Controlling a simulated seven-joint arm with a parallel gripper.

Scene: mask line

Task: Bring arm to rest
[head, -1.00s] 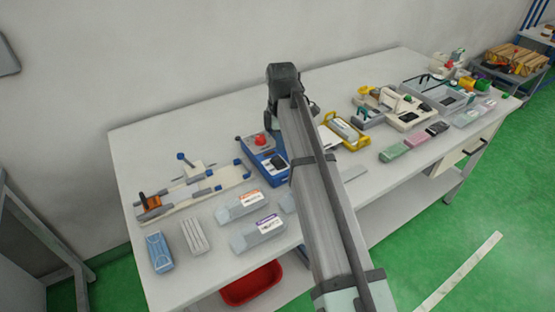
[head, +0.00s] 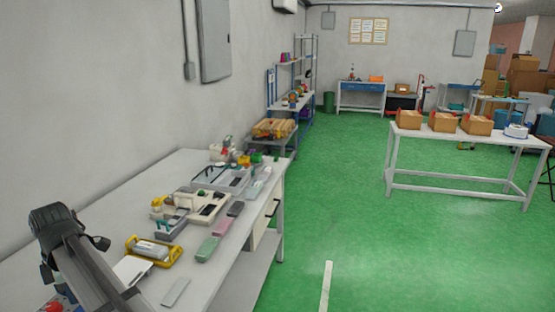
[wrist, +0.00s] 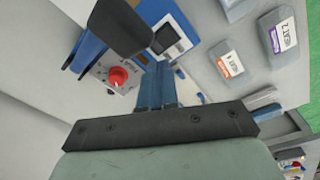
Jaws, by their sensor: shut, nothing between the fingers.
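My arm (head: 78,270) rises at the lower left of the head view, over the near end of the workbench (head: 165,165). Its dark upper joint shows there, but my gripper does not. In the wrist view my gripper (wrist: 157,70) shows its blue fingers close together, shut and empty. Beyond the fingers lie a blue unit with a screen (wrist: 168,38) and a grey box with a red knob (wrist: 117,77). I cannot judge the gap between the fingers and these. A dark block (wrist: 122,28) covers part of the view.
The bench holds a yellow-framed tray (head: 153,251), a pink case (head: 236,208) and a green case (head: 207,249). Labelled pouches (wrist: 228,65) lie near my gripper. Green floor (head: 335,225) is open to the right. A white table (head: 465,137) with cartons stands farther off.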

